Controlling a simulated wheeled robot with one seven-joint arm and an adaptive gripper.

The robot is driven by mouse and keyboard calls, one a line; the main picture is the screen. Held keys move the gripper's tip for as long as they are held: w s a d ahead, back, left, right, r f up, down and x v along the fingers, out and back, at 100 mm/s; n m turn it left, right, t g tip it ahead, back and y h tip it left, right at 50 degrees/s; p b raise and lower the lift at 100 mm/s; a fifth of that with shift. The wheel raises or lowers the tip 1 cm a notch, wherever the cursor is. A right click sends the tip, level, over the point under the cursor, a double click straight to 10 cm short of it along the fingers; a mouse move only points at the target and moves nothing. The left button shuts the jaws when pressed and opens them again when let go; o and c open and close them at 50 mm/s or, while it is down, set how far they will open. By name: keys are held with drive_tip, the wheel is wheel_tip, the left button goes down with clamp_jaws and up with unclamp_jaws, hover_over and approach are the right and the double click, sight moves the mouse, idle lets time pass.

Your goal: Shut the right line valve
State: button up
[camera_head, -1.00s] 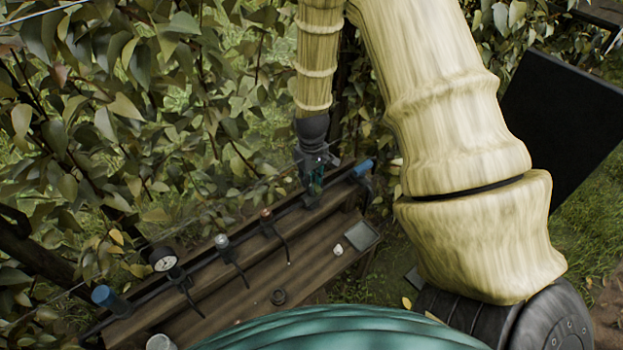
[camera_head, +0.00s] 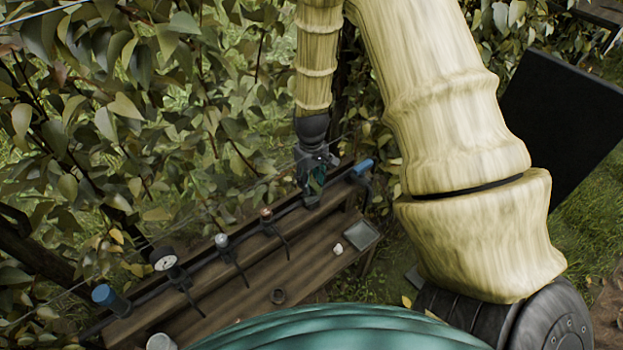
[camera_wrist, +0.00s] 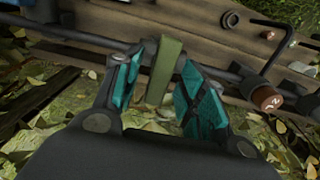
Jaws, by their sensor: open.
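An olive-green lever (camera_wrist: 165,70) sits on the dark pipe in the wrist view and points toward my palm. It looks like the right line valve's handle. My gripper (camera_wrist: 158,88) is open, with one teal finger on each side of the lever. A gap shows on the right; I cannot tell whether the left finger touches. In the head view my gripper (camera_head: 312,194) is at the right part of the pipe, between the copper-capped fitting (camera_head: 266,212) and the blue end piece (camera_head: 362,167). The lever is not clear there.
The pipe runs along a wooden bench (camera_head: 245,290). A gauge (camera_head: 164,260), a silver-capped fitting (camera_head: 222,240) and another blue end piece (camera_head: 104,295) stand to the left. A dark ring (camera_head: 278,296), a small tray (camera_head: 362,236) and a white cup (camera_head: 160,342) lie nearby. Leaves crowd behind.

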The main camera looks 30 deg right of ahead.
sight(311, 182)
drive_tip(key=shift+r, duration=0.1)
wheel_tip(311, 182, up, 12)
idle(0.6)
drive_tip(key=shift+f, duration=0.2)
idle(1.3)
